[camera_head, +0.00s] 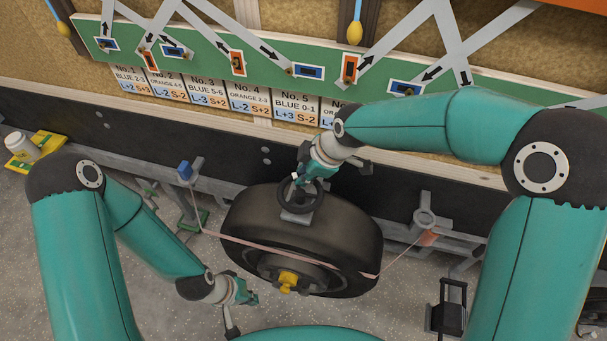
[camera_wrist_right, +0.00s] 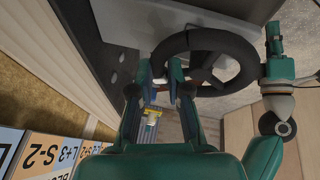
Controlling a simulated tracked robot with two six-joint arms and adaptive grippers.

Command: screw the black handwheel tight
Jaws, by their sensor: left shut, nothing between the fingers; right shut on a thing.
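The black handwheel (camera_head: 318,204) sits on a grey bracket at the top of a large dark tyre (camera_head: 355,232). Its ring and spokes also show in the right wrist view (camera_wrist_right: 232,46). My right gripper (camera_head: 302,183) reaches down to the far rim of the handwheel and is shut on it; in the wrist view its two teal fingers (camera_wrist_right: 160,88) are beside the left part of the ring. The exact contact is partly hidden. My left gripper (camera_head: 247,294) is shut and empty, low at the tyre's front left, apart from the handwheel.
A pink strap (camera_head: 285,247) runs across the tyre, which has a yellow hub piece (camera_head: 288,279). A green board (camera_head: 215,72) with arrow-marked levers and number cards (camera_head: 243,99) are behind. A yellow tray (camera_head: 36,148) is at the left. Speckled floor lies open at the lower left.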

